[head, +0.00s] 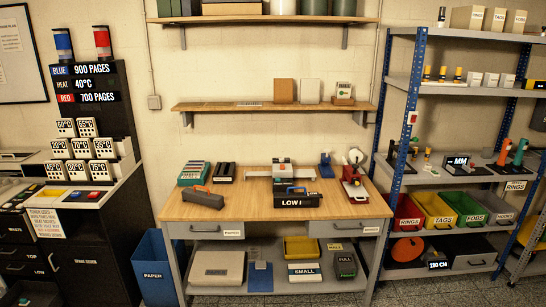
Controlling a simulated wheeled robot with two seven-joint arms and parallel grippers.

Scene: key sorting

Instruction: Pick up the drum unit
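No part on view is labelled as the drum unit, so I cannot tell for sure which it is. A long dark-grey block (203,200) with an orange piece on top lies at the front left of the wooden table (250,213); its shape could fit a drum unit. A black box marked LOW (297,201) stands at the table's front middle, before a grey device with a long flat bar (262,172). Neither of my grippers shows in the head view.
A green-and-grey device (193,173) and a black tray (225,172) sit behind the dark-grey block. A red tool (355,190) stands at right. A blue PAPER bin (156,268) is left of the table. Bare tabletop lies at the front right. Shelving (435,185) stands at right.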

